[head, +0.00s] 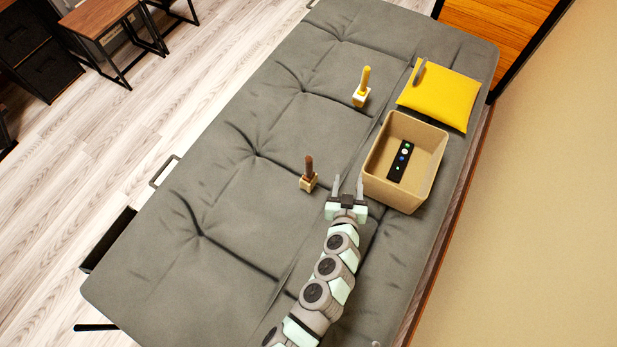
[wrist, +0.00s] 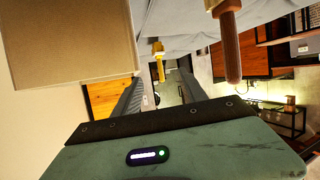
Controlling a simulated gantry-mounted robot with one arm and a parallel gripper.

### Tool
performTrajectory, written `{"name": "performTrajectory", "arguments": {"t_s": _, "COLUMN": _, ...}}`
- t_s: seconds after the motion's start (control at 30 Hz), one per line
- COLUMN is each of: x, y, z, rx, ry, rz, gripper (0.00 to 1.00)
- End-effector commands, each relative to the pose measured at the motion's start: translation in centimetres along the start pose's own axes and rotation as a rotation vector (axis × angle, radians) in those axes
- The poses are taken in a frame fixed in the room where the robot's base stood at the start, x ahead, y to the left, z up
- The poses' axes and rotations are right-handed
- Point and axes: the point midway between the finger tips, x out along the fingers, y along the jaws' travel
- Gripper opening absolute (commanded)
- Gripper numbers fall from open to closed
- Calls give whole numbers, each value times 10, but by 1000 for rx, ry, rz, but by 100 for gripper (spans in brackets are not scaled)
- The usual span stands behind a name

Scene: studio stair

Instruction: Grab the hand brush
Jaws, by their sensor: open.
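Two brush-like things stand upright on the grey cushioned bed, each with a handle above a pale block. One has a brown handle (head: 308,173) and stands just left of my gripper (head: 348,185). The other has a yellow handle (head: 362,87) and stands farther away. I cannot tell which is the hand brush. My gripper is open and empty, apart from both. In the wrist view, the brown-handled one (wrist: 230,45) hangs at the upper right, outside the fingers (wrist: 157,97). The yellow-handled one (wrist: 158,62) shows beyond the gap between them.
An open tan box (head: 375,180) stands close on the right of my gripper, with a black remote-like thing (head: 401,160) inside. A yellow cushion (head: 440,98) with a grey thing (head: 420,70) on it lies behind the box. The bed (head: 225,215) is clear on the left.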

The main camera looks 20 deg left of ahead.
Motion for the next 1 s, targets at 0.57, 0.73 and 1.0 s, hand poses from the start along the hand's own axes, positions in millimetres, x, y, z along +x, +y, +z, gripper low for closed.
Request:
{"name": "performTrajectory", "arguments": {"t_s": 0.57, "x": 18, "y": -106, "z": -5, "rx": -89, "ry": -9, "rz": -369, "gripper": 50}}
{"name": "performTrajectory", "arguments": {"t_s": 0.73, "x": 41, "y": -114, "z": -3, "rx": -88, "ry": -10, "rz": -364, "gripper": 50}}
{"name": "performTrajectory", "arguments": {"t_s": 1.0, "x": 60, "y": -124, "z": -4, "rx": -88, "ry": -7, "rz": -364, "gripper": 50}}
